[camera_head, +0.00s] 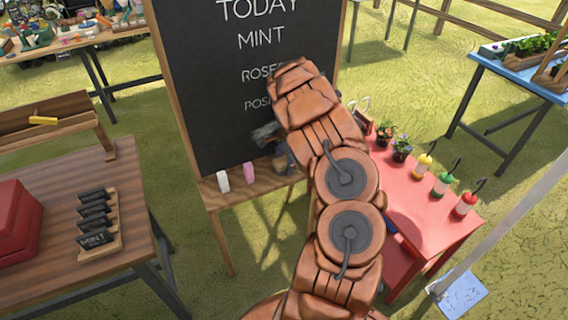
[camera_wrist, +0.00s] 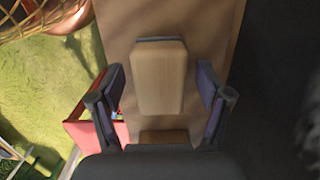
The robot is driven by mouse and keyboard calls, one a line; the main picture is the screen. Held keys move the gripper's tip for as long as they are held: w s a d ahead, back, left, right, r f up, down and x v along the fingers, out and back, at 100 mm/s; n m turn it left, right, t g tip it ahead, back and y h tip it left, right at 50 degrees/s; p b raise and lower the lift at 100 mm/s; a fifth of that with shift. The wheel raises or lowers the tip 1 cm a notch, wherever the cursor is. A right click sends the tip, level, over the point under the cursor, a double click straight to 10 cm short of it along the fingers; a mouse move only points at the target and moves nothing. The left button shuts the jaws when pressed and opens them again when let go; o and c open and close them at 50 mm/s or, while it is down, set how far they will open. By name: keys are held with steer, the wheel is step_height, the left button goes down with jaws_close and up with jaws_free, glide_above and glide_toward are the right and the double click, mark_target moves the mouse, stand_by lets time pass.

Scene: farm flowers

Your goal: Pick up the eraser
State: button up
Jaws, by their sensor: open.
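The eraser (camera_wrist: 158,80) is a pale wooden block with a dark layer along its far edge. In the wrist view it lies on the brown ledge (camera_wrist: 118,30), between the two fingers of my gripper (camera_wrist: 160,84). The fingers are spread, with a visible gap on each side of the block. In the head view my gripper (camera_head: 272,138) is at the lower right of the chalkboard (camera_head: 215,90), just above the ledge (camera_head: 215,196). My arm covers part of that area, and I cannot make out the eraser clearly there.
A white piece (camera_head: 223,181) and a pink piece (camera_head: 249,172) stand on the ledge left of my gripper. A red table (camera_head: 425,225) with pots and bottles is close on the right. A wooden table (camera_head: 75,200) stands at left, with grass between.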

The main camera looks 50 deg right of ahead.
mark_target(283, 161)
steer(key=c, duration=1.2)
steer(key=shift+r, duration=0.1)
steer(key=shift+c, duration=0.2)
steer(key=shift+r+b, duration=1.05)
steer(key=shift+r, duration=0.45)
steer(key=shift+s+a+r, duration=0.1)
steer(key=shift+a+r, duration=0.05)
steer(key=shift+a, duration=0.15)
steer(key=s+a+b, duration=0.2)
steer(key=s+a, duration=0.1)
steer(key=a, duration=0.4)
steer(key=s+a+r+b, duration=0.1)
steer(key=s+a+b, duration=0.1)
steer(key=a, duration=0.5)
steer(key=shift+s+r+b, duration=0.25)
steer(key=shift+s+b, duration=0.15)
steer(key=shift+s, duration=0.05)
steer(key=shift+a, duration=0.1)
